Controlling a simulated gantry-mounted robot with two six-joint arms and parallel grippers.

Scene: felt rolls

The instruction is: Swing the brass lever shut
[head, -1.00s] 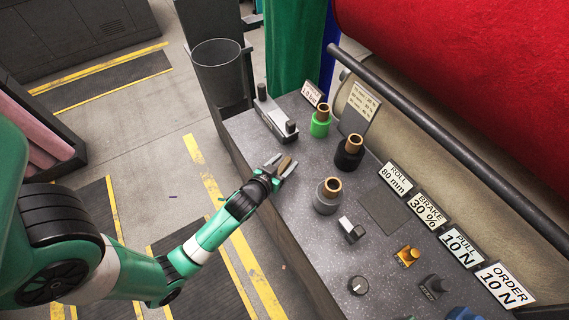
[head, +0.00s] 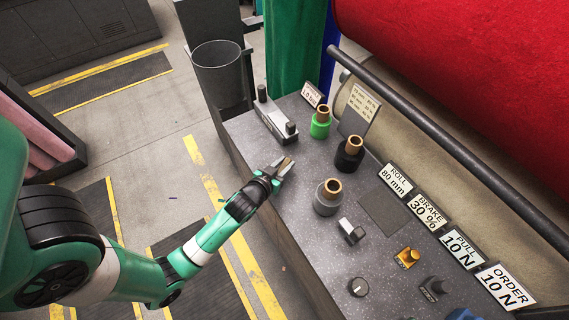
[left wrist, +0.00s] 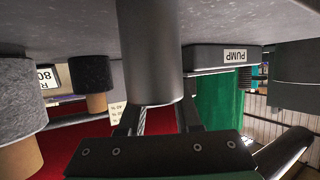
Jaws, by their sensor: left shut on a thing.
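I cannot tell whether this is the brass lever. In the left wrist view, the picture is upside down and a thick grey cylinder (left wrist: 150,50) stands in front of the gripper fingers (left wrist: 160,120). A brass-yellow fitting (head: 407,257) sits farther right on the bench, apart from the gripper. My right gripper is not in view.
A grey switch block (head: 350,231) and a knob (head: 358,287) stand nearer. A dark rail (head: 430,140) runs behind.

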